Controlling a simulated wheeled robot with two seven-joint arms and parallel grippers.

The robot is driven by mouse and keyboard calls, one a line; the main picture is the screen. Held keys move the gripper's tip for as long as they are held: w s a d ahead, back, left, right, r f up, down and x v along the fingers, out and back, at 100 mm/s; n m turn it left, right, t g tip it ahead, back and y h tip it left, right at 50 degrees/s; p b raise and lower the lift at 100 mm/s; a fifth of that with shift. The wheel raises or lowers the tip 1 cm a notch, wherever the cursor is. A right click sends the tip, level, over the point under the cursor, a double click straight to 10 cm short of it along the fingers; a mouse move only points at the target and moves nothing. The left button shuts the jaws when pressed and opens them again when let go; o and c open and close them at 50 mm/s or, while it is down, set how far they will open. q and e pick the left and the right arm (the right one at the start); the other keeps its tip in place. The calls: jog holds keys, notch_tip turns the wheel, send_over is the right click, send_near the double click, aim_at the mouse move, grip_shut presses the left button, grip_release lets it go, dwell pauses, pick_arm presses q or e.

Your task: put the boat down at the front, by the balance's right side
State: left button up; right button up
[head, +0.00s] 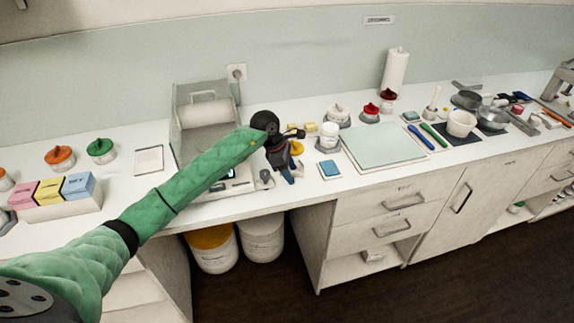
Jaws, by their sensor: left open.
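The balance (176,135), a clear-walled draft shield on a pale base, stands on the counter left of centre. My green left arm crosses in front of it and hides much of it. A small whitish-grey piece (265,176), perhaps the boat, sits near the counter's front edge by the balance's right front corner; it is too small to be sure. My left gripper (292,175) is open, pointing down just right of that piece. It looks apart from it, with nothing visible between the fingers. My right gripper is not in view.
A blue pad (328,169) lies right of the gripper, with a pale green mat (382,146) beyond it. Several lidded jars stand behind. Colored boxes (53,188) stand at the left. Two buckets (262,238) sit under the counter.

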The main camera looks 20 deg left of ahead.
pick_arm(q)
jog(key=shift+r, duration=0.1)
jog(key=shift+a+r, duration=0.2)
jog(key=shift+r, duration=0.15)
jog(key=shift+b+v, duration=0.55)
jog(key=shift+v, duration=0.2)
jog(key=b+v, duration=0.3)
jog(key=v, duration=0.6)
jog(key=shift+r, duration=0.35)
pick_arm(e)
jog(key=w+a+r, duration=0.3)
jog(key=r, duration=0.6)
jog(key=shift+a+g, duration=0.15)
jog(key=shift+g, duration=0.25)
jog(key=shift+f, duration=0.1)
